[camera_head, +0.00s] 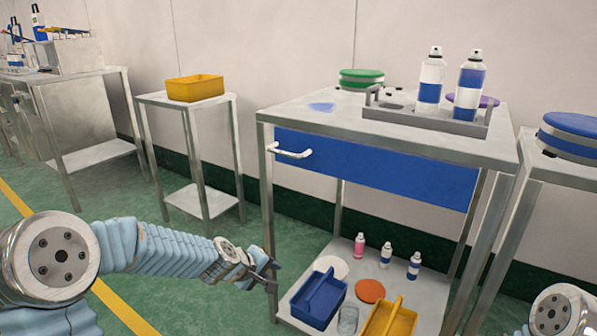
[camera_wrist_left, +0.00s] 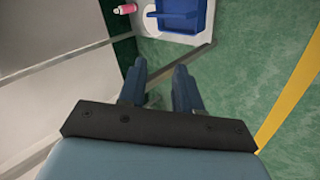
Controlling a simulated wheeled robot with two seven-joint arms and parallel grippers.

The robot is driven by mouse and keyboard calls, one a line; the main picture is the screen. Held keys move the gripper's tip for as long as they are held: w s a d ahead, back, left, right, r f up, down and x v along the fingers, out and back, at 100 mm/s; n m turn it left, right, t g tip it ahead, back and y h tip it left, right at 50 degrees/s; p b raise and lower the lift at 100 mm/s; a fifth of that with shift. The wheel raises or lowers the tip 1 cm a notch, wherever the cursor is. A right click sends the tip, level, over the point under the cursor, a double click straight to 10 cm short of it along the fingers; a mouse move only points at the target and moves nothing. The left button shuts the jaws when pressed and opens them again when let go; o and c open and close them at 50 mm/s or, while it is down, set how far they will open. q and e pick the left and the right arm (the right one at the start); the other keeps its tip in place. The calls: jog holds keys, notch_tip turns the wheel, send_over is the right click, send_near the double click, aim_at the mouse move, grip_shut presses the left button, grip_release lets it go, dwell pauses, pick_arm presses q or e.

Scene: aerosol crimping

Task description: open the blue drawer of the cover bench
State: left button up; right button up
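The blue drawer (camera_head: 390,175) sits under the top of the cover bench (camera_head: 300,105), its front flush with the frame, so it looks shut. A pale bar handle (camera_head: 290,151) is at the left end of its front. My left gripper (camera_head: 272,272) is well below the handle, beside the bench's front left leg, and touches neither handle nor drawer. In the left wrist view my left gripper (camera_wrist_left: 161,80) has two fingers apart with nothing between them. My right gripper is out of view; only part of my right arm shows at the bottom right.
The bench top carries a grey rack (camera_head: 425,117) with two spray cans and a green round lid (camera_head: 361,76). Its lower shelf holds a blue caddy (camera_head: 318,300), a yellow caddy (camera_head: 392,320) and small bottles. A side table with a yellow bin (camera_head: 195,88) stands left.

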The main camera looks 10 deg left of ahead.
pick_arm(q)
notch_tip(320, 180, up, 18)
jog(key=w+a+r+n+t+h+b, duration=0.1)
jog(key=w+a+n+t+b, duration=0.1)
jog(key=a+n+t, duration=0.15)
jog(key=t+b, duration=0.1)
jog(key=t, duration=0.2)
send_near(282, 154)
jog(key=shift+h, duration=0.4)
jog(key=p+x, duration=0.3)
jog(key=x, duration=0.6)
jog(key=shift+w+a, duration=0.1)
jog(key=shift+w, duration=0.15)
jog(key=shift+w+f, duration=0.15)
jog(key=shift+w, duration=0.4)
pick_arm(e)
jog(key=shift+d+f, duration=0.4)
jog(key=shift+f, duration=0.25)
pick_arm(q)
grip_shut()
